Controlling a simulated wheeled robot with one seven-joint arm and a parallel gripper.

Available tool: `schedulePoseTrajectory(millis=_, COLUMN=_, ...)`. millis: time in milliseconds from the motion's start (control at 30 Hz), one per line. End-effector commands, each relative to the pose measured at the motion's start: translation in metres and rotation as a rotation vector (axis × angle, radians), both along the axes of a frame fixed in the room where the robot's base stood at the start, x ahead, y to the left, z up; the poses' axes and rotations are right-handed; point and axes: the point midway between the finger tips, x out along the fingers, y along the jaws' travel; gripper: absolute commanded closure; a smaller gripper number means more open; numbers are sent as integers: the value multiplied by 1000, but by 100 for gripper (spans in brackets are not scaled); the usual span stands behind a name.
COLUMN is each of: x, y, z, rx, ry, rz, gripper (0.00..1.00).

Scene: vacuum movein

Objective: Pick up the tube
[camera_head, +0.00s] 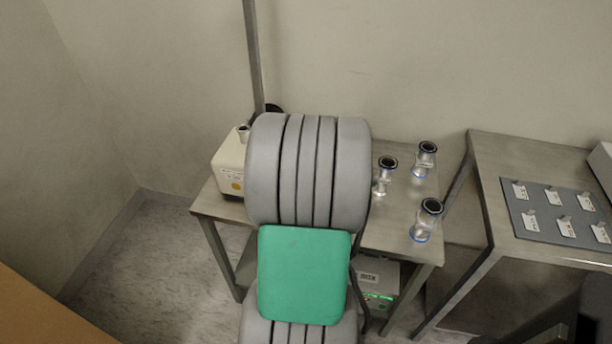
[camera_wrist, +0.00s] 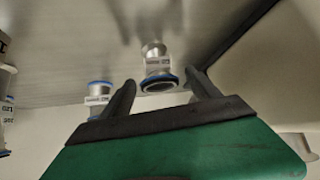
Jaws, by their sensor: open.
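Several metallic tubes with flanged ends stand on the metal table. In the head view, one tube (camera_head: 385,176) is just right of my arm, one tube (camera_head: 425,160) is at the back, and one tube (camera_head: 427,221) is nearer the front. In the wrist view, my gripper (camera_wrist: 160,79) is open, with a dark finger on either side of a tube (camera_wrist: 157,62) with a blue ring. That tube appears between or just beyond the fingertips; contact cannot be told. Another tube (camera_wrist: 99,94) shows left of the left finger. My arm hides my gripper in the head view.
A cream-coloured box-shaped device (camera_head: 231,165) stands on the table's left, partly behind my arm. A unit with green lights (camera_head: 378,285) is below the tabletop. A second table (camera_head: 525,250) at right carries a grey panel (camera_head: 551,203) with small labelled pieces. A metal post rises behind.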

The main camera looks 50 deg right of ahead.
Motion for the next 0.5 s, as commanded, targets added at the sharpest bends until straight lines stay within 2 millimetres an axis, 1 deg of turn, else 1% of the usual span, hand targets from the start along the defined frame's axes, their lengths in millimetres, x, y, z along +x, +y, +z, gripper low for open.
schedulePoseTrajectory(millis=33, x=5, y=-4, z=-10, rx=4, ry=3, rz=1, gripper=29)
schedulePoseTrajectory(millis=100, x=10, y=-11, z=-18, rx=3, ry=2, rz=-1, gripper=29)
schedulePoseTrajectory(millis=167, x=13, y=-15, z=-21, rx=1, ry=1, rz=-1, gripper=29)
schedulePoseTrajectory(millis=400, x=14, y=-17, z=-22, rx=1, ry=1, rz=-3, gripper=29)
schedulePoseTrajectory(millis=500, x=14, y=-17, z=-22, rx=1, ry=1, rz=-3, gripper=37)
